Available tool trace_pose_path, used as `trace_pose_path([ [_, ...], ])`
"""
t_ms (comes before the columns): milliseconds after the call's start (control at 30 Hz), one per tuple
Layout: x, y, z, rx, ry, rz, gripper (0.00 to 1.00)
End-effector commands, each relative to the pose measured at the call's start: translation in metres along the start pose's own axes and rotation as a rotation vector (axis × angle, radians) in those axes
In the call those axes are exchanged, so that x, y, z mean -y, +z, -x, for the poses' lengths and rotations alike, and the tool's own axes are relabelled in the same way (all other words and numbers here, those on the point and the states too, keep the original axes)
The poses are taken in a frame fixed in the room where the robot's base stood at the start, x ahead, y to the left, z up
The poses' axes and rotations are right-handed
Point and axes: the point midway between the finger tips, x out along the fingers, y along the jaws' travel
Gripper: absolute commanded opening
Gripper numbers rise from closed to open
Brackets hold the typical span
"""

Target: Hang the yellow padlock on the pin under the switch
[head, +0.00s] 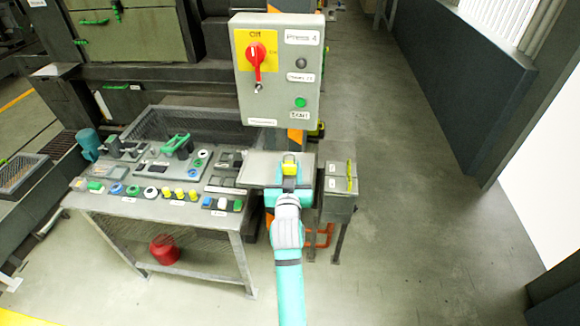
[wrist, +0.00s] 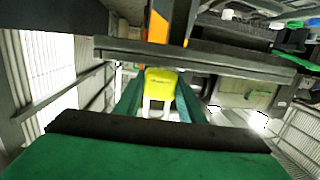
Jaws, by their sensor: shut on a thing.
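The yellow padlock (wrist: 160,83) is between the fingers of my gripper (wrist: 158,112) in the wrist view, with its pale shackle pointing toward the camera. In the head view the padlock (head: 290,163) shows as a small yellow block at the tip of my gripper (head: 290,178), in front of a grey shelf below the control box. The red rotary switch (head: 256,57) is on a yellow plate on the grey control box (head: 278,112), above and left of my gripper. A small pin (head: 258,88) shows just under the switch handle.
A workbench (head: 150,207) with several coloured buttons and parts stands at the left. A small grey box (head: 337,200) with a yellow-green item stands right of my gripper. Several more yellow pieces (head: 180,193) lie on the bench. The floor at right is clear.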

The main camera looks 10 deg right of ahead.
Motion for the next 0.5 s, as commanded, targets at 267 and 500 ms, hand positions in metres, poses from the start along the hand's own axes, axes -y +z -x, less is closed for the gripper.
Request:
trace_pose_path([
  [267,0.001,-0.012,0.009,-0.001,0.0,0.0,0.16],
  [500,0.002,-0.021,0.016,-0.001,-0.001,0.0,0.16],
])
